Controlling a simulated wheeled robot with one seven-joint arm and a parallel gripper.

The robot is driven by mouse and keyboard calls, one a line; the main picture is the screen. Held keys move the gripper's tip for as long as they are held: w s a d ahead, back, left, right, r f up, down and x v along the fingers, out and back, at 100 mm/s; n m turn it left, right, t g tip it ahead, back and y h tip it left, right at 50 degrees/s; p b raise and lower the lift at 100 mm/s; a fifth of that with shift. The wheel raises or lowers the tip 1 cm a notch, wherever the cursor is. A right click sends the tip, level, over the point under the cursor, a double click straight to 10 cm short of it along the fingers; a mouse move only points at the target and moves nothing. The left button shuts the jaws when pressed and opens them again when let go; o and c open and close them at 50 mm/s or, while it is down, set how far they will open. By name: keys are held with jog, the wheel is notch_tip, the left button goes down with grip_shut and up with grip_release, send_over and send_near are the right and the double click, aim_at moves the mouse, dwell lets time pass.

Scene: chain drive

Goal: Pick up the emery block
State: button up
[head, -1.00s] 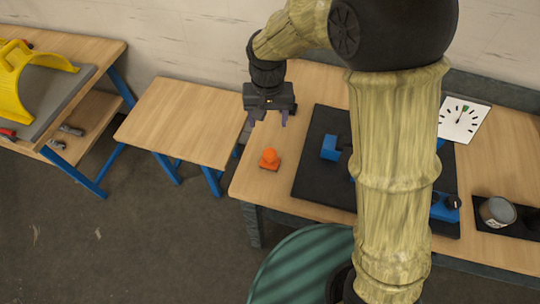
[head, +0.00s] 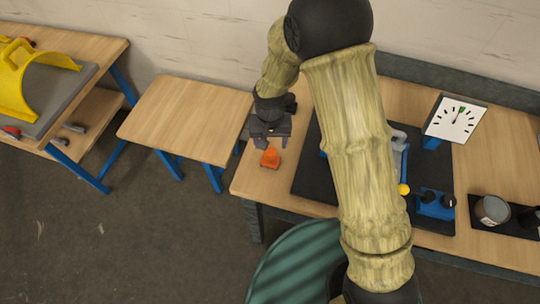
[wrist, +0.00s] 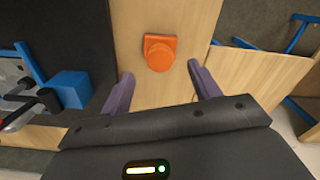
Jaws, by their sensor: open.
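The emery block appears to be the orange block (head: 270,158) with a rounded knob on top, lying near the left edge of the wooden bench. It also shows in the wrist view (wrist: 160,52), just beyond the fingertips and between their lines. My gripper (head: 270,143) is above the bench, close to the block. In the wrist view my gripper (wrist: 160,76) has its two purple fingers apart, with nothing between them. Its exact height above the block cannot be told.
A black mat (head: 310,175) with blue fixtures lies right of the block; my arm hides part of it. A dial plate (head: 456,119) and a can (head: 492,209) stand farther right. A lower wooden table (head: 190,118) is left of the bench, across a gap.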

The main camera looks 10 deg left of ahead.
aim_at(270, 152)
jog(key=shift+s+f, duration=0.15)
jog(key=shift+f, duration=0.45)
jog(key=shift+f+p, duration=1.35)
jog(key=shift+f, duration=1.25)
jog(key=c, duration=1.2)
